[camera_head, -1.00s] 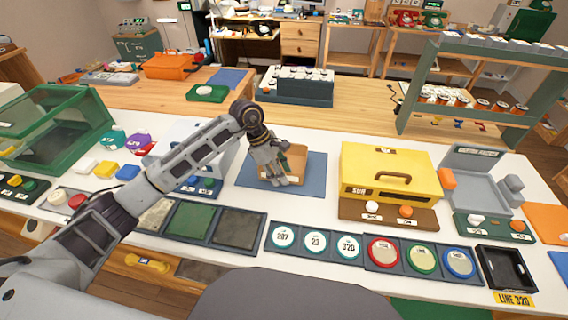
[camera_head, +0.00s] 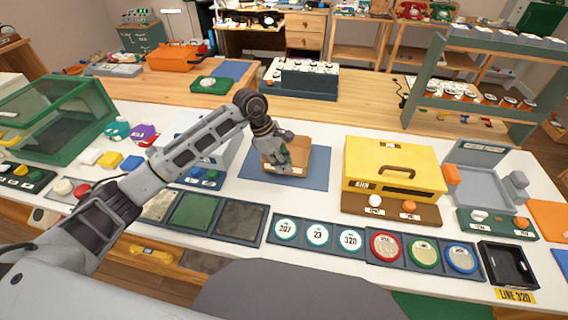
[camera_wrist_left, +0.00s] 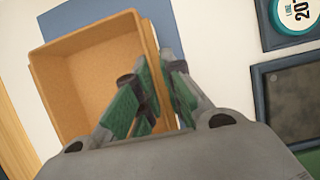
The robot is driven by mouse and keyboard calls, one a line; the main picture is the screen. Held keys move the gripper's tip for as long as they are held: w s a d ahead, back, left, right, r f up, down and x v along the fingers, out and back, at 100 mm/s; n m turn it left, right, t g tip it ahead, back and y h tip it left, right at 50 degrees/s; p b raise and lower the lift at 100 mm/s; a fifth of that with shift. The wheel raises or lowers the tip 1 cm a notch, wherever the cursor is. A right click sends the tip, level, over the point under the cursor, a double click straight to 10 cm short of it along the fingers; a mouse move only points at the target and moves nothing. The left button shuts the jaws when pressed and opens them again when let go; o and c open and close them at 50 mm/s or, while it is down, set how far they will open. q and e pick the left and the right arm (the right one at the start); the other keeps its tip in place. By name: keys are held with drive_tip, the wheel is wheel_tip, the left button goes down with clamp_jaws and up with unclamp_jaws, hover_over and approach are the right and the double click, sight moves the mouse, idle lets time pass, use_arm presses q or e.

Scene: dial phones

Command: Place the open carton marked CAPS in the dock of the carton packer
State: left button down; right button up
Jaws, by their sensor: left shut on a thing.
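The open carton (camera_head: 298,146) is a small brown box over the blue mat (camera_head: 312,178) at the middle of the white table. A pale label shows on its near side, too small to read. In the left wrist view the open carton (camera_wrist_left: 88,70) looks empty inside. My left gripper (camera_head: 284,158) is shut on its near wall; in the wrist view the green-padded fingers (camera_wrist_left: 160,98) straddle that wall. I cannot tell whether the carton is clear of the mat. A grey cradle-like station (camera_head: 478,188) stands at the right; its label is unreadable. My right gripper is not in view.
A yellow case (camera_head: 394,168) with a handle stands right of the mat. Round dials (camera_head: 318,234) and a black tray (camera_head: 508,264) line the front edge. A green clear-sided box (camera_head: 52,120) is at the left, and a shelf rack (camera_head: 480,85) is behind right.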

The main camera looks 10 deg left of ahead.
use_arm(q)
wheel_tip(320, 180, up, 9)
drive_tip(key=shift+f, duration=0.1)
drive_tip(key=shift+r, duration=0.35)
idle(0.6)
drive_tip(key=shift+r+p, duration=1.15)
drive_tip(key=shift+p, duration=0.05)
drive_tip(key=shift+r, duration=0.15)
drive_tip(key=shift+d+r+p, duration=0.1)
drive_tip(key=shift+r+p, duration=0.1)
drive_tip(key=shift+p, duration=0.25)
